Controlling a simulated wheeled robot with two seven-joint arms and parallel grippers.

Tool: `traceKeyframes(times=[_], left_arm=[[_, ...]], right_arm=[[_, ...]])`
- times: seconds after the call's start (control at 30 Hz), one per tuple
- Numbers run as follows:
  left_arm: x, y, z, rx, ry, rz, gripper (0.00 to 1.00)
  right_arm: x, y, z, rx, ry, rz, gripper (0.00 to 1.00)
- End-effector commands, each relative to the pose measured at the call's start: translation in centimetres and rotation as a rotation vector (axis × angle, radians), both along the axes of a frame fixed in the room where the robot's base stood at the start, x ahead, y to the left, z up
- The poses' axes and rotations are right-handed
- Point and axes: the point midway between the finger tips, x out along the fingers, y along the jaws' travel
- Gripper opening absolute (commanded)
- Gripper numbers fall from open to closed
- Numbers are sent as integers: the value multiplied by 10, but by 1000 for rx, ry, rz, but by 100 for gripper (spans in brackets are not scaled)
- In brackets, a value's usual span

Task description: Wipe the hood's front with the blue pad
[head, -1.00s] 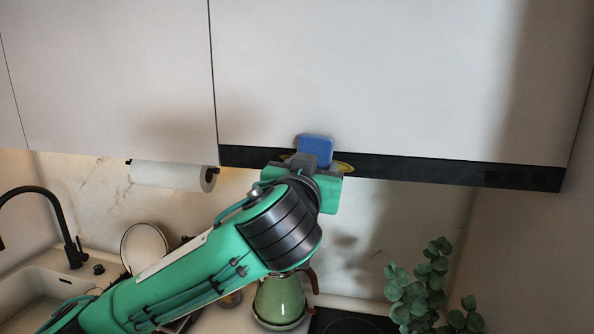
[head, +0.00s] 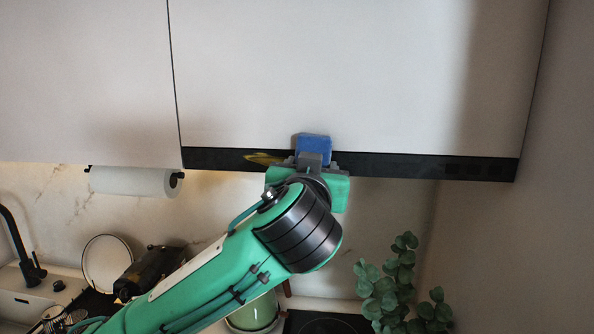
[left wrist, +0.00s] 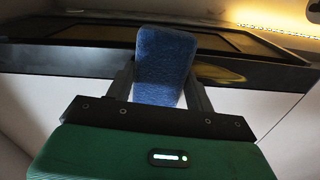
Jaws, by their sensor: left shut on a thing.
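The hood's front (head: 400,167) is a long black strip along the bottom of the white upper cabinets. A yellow smear (head: 263,158) lies on it, just left of my left gripper; a yellowish patch (left wrist: 220,74) also shows beside the pad in the left wrist view. My left gripper (head: 312,160) is shut on the blue pad (head: 313,145), which stands upright at the strip, its top above the strip's upper edge. The pad (left wrist: 163,62) sits between both fingers in the left wrist view. I cannot tell whether it touches the strip. The gripper hides the strip behind it. My right gripper is not in view.
A paper towel roll (head: 135,181) hangs under the cabinet at left. Below are a black faucet (head: 22,245), a plate (head: 107,263), a green kettle (head: 255,314) and a leafy plant (head: 400,285). A wall closes off the right side.

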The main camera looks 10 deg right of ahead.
Motion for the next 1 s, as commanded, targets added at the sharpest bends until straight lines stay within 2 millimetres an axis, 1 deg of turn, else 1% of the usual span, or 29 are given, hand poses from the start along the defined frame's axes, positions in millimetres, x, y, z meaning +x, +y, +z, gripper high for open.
traceKeyframes(times=[0.1, 0.2, 0.47, 0.63, 0.9, 1.0], left_arm=[[-4, -11, -2, 1, 2, -3, 36], [-5, -15, -1, 1, 2, -1, 36], [-7, -16, -2, 0, 2, 0, 36], [-4, -9, -1, 0, 2, 1, 36], [5, 14, -2, 0, 3, 2, 36], [6, 18, -1, 0, 2, 2, 36]], right_arm=[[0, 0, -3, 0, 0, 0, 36], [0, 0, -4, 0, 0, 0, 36], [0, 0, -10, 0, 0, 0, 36], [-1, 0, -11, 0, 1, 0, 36], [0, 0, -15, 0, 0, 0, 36], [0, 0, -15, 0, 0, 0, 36]])
